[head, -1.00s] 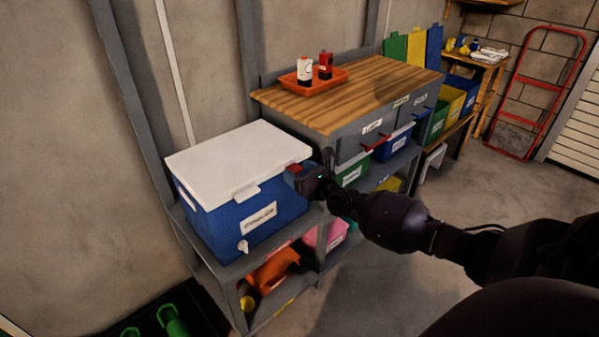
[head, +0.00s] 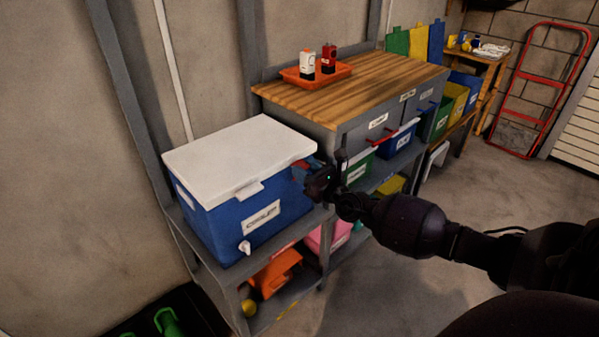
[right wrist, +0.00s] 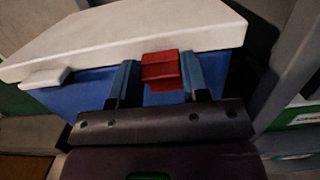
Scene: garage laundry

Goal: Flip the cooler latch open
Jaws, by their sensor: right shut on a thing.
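The cooler (head: 238,205) has a blue body and a closed white lid (head: 245,152). It stands on a grey shelf unit at left. A red latch (right wrist: 160,66) sits below the lid's edge in the right wrist view; a small red part of it shows in the head view (head: 302,163). My right gripper (right wrist: 160,78) has its blue fingers on either side of the red latch and is shut on it. In the head view my right gripper (head: 312,172) is at the cooler's right end and partly hides the latch. My left gripper is not in view.
A wooden-topped workbench (head: 370,85) with a red-orange tray (head: 315,76) stands just right of the cooler. Labelled bins sit under it. An orange bin (head: 275,272) is on the shelf below the cooler. The floor at right is open.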

